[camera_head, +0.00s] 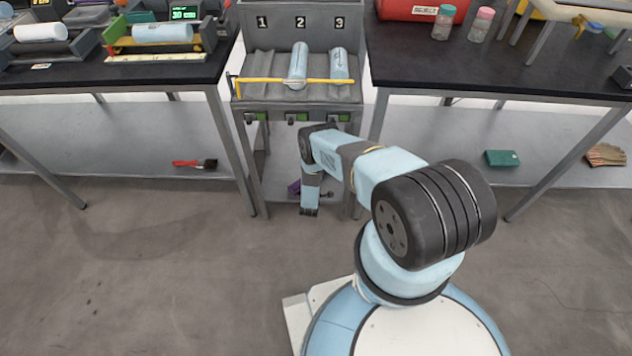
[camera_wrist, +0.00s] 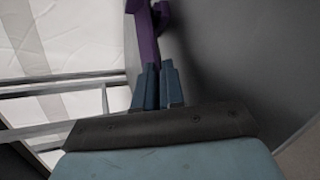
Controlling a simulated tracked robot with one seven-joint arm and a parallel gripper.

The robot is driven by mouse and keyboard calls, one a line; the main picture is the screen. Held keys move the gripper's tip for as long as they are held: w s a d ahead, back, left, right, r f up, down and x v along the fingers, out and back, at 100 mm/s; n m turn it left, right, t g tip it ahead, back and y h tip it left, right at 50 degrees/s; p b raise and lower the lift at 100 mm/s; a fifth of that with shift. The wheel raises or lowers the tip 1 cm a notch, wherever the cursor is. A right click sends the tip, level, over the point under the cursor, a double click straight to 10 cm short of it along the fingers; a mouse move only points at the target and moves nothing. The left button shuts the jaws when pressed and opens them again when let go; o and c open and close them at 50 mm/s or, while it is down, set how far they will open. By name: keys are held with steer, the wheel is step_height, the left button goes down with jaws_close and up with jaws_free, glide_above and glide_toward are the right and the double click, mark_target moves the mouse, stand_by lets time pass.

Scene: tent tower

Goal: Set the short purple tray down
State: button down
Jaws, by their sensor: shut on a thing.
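The short purple tray shows in the wrist view (camera_wrist: 146,38) as a narrow purple piece with a curved part at its top right. My gripper (camera_wrist: 158,82) is shut on its near end between the two blue-grey fingers. In the head view only a small purple patch (camera_head: 294,188) shows, just left of my wrist, low in front of the numbered stand. The rest of the tray is hidden behind my arm or out of frame. I cannot tell whether the tray touches a surface.
A grey stand (camera_head: 301,20) marked 1, 2, 3 holds pale blue rolls in slots 2 and 3 behind a yellow bar (camera_head: 296,81). Black benches flank it. A red brush (camera_head: 195,164) and a green box (camera_head: 502,158) lie on lower shelves. Open floor lies left.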

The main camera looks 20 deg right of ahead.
steer(key=c, duration=1.5)
jaws_free()
steer(key=v, duration=1.2)
